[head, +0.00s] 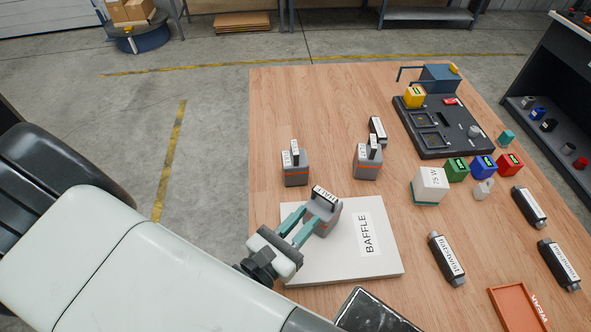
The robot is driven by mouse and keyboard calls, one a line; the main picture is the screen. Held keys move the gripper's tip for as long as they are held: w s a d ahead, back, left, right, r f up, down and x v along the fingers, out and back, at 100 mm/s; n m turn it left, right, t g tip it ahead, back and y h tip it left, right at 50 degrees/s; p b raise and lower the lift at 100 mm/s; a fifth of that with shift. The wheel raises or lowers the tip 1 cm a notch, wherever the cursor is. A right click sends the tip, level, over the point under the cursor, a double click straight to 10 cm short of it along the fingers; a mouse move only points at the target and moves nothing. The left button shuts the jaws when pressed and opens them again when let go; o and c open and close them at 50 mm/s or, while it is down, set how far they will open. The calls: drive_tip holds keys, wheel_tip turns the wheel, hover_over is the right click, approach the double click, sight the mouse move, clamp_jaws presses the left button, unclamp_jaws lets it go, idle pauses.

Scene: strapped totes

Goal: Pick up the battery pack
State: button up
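Three similar grey packs with orange stripes and black labelled tops stand in the head view; I cannot tell by label which is the battery pack. One grey pack (322,217) is on the white board marked BAFFLE (345,265). My gripper (311,219) is right at its left side. Its two teal fingers are spread apart, with their tips close to the pack; whether they touch it is unclear. A second grey pack (295,175) stands behind to the left. A third grey pack (367,165) stands further right.
A black tool tray (440,140) is at the back right. A white-and-teal block (429,186) and green (457,169), blue (483,167) and red (509,164) blocks stand right. Several black labelled cylinders (447,259) and an orange tray (517,307) lie front right. The table's back left is clear.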

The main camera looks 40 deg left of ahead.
wheel_tip(320, 180, up, 5)
drive_tip(key=w+a+m+h, duration=0.2)
drive_tip(key=w+a+m, duration=0.1)
drive_tip(key=a+m, duration=0.7)
drive_tip(key=w+a+m+h, duration=0.3)
drive_tip(key=a+m, duration=0.4)
drive_tip(key=m, duration=0.4)
approach(294, 147)
drive_tip(key=shift+g, duration=0.3)
drive_tip(key=x, duration=1)
clamp_jaws()
drive_tip(key=shift+r, duration=0.1)
